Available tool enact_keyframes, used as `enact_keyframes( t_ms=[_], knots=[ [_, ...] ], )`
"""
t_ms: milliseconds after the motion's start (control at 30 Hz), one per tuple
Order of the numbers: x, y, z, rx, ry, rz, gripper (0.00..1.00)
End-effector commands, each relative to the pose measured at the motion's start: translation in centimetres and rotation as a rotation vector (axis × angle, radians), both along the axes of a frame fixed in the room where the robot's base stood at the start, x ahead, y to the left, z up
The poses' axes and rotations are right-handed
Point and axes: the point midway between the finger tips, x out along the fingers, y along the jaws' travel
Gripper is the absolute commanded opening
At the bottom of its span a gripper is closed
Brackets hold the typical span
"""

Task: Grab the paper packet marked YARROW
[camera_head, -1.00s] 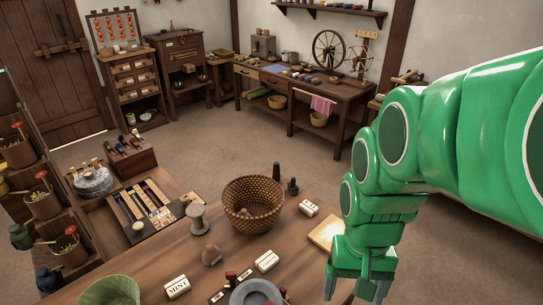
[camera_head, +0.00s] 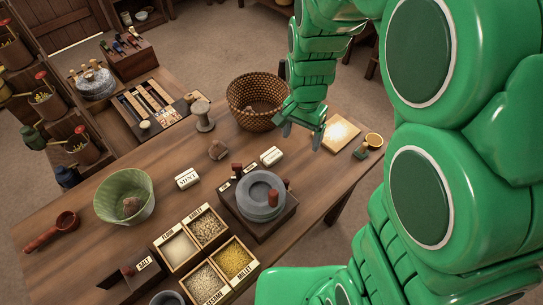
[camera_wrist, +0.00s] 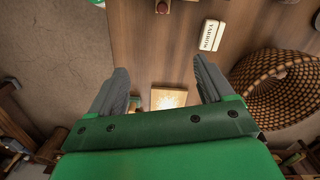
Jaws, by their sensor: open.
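A white paper packet (camera_wrist: 211,35) with dark lettering that appears to read YARROW lies on the wooden table, beyond my fingers in the wrist view. It seems to be the white packet (camera_head: 271,156) left of and below my gripper in the head view, where its lettering is too small to read. My gripper (camera_head: 302,135) is open and empty above the table, right of the wicker basket. Its two grey fingers (camera_wrist: 160,75) stand apart, with the packet outside the gap.
The wicker basket (camera_head: 256,101) stands close left of my gripper. A pale square board (camera_head: 340,133) lies to its right. The MINT packet (camera_head: 187,178), quern (camera_head: 262,195), grain boxes (camera_head: 207,258) and green bowl (camera_head: 125,197) occupy the nearer table. Bare wood shows around the MINT packet.

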Motion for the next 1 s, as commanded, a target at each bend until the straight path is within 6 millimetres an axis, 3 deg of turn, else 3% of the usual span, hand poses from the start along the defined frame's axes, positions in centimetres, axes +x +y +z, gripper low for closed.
enact_keyframes(
  t_ms=[200, 600, 1000],
  knots=[
    [3.2, 2.6, -3.8, -0.004, -0.015, -0.087, 0.81],
    [7.2, 6.9, -10.4, -0.005, -0.044, -0.236, 0.81],
    [8.1, 7.9, -12.9, -0.003, -0.053, -0.271, 0.81]
  ],
)
